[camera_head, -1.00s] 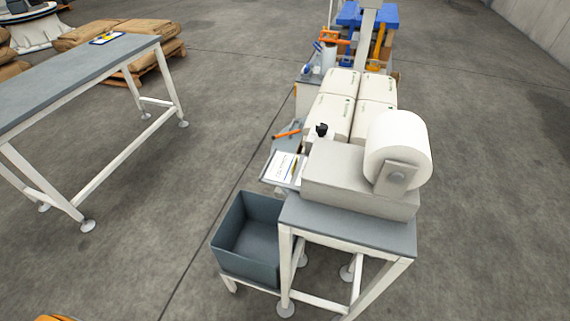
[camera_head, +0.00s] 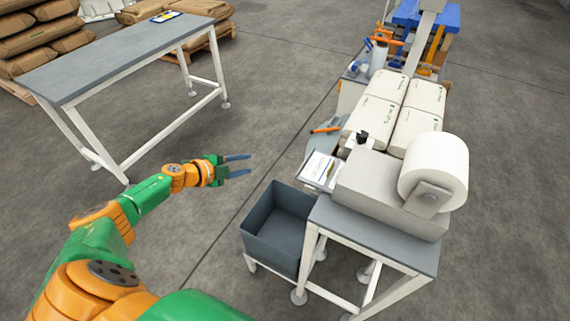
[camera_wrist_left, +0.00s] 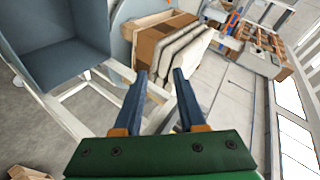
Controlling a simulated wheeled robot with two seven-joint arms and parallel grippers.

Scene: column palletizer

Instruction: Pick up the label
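The label (camera_head: 318,167) is a white printed piece on the small tray at the front of the grey printer (camera_head: 380,190), which carries a large white roll (camera_head: 433,166). My left gripper (camera_head: 250,165) reaches in from the left in the head view. Its two blue fingers are apart with nothing between them. It is over open floor, left of the label and clear of it. The fingers also show spread and empty in the left wrist view (camera_wrist_left: 164,75). I cannot make out the label in the wrist view. My right gripper is not in view.
A dark grey bin (camera_head: 270,242) stands below the label, left of the printer table (camera_head: 392,240). White sacks (camera_head: 379,117) lie behind the printer. An orange marker (camera_head: 326,130) is near the label. A long grey table (camera_head: 120,60) stands at the left, with open floor between.

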